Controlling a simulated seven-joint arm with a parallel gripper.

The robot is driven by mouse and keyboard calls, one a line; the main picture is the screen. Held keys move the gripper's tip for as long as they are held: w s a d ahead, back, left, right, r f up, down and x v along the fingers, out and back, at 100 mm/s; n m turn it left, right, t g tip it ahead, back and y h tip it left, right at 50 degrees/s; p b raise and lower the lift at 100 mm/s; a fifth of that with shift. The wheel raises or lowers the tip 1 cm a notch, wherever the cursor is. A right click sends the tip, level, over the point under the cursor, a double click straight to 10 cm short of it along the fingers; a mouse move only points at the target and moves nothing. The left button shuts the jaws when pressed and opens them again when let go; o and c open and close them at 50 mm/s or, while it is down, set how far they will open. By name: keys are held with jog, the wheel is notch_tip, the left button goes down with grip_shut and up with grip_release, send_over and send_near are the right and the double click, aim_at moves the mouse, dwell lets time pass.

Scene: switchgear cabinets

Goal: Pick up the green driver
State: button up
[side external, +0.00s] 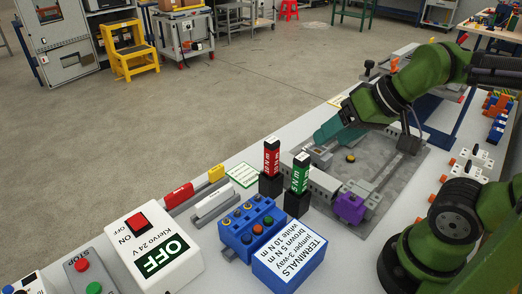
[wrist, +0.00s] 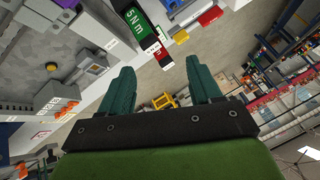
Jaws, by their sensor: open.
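The green driver (side external: 300,173) stands upright in a dark block, with white lettering on its side. In the wrist view the green driver (wrist: 133,22) shows at the top, beyond my fingertips and partly cut off by the frame edge. A red driver (side external: 271,158) stands upright just left of it; its red part (wrist: 158,50) also shows in the wrist view. My gripper (side external: 322,138) is above the grey plate, behind and to the right of the green driver and apart from it. In the wrist view its teal fingers (wrist: 158,70) are spread, with nothing between them.
A blue box with several buttons (side external: 252,228) and the blue TERMINALS box (side external: 290,256) stand in front of the drivers. A purple part (side external: 349,208) is on the near edge of the grey plate (side external: 372,160). A white OFF box (side external: 152,250) stands at front left.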

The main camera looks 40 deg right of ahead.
jog(key=n+g+h, duration=0.1)
jog(key=n+g, duration=0.1)
jog(key=g, duration=0.2)
send_over(301, 171)
jog(key=d, duration=0.1)
notch_tip(301, 171, up, 2)
jog(key=n+g+h, duration=0.1)
jog(key=n+g, duration=0.1)
jog(key=g, duration=0.1)
jog(key=f, duration=1)
jog(key=shift+w+d+f, duration=0.3)
jog(key=shift+d+f, duration=0.05)
jog(key=shift+d, duration=0.05)
jog(key=shift+w+a+f, duration=0.1)
jog(key=shift+w+f, duration=0.05)
jog(key=shift+f, duration=1.2)
jog(key=shift+w+f, duration=0.15)
jog(key=shift+f, duration=1.15)
grip_shut()
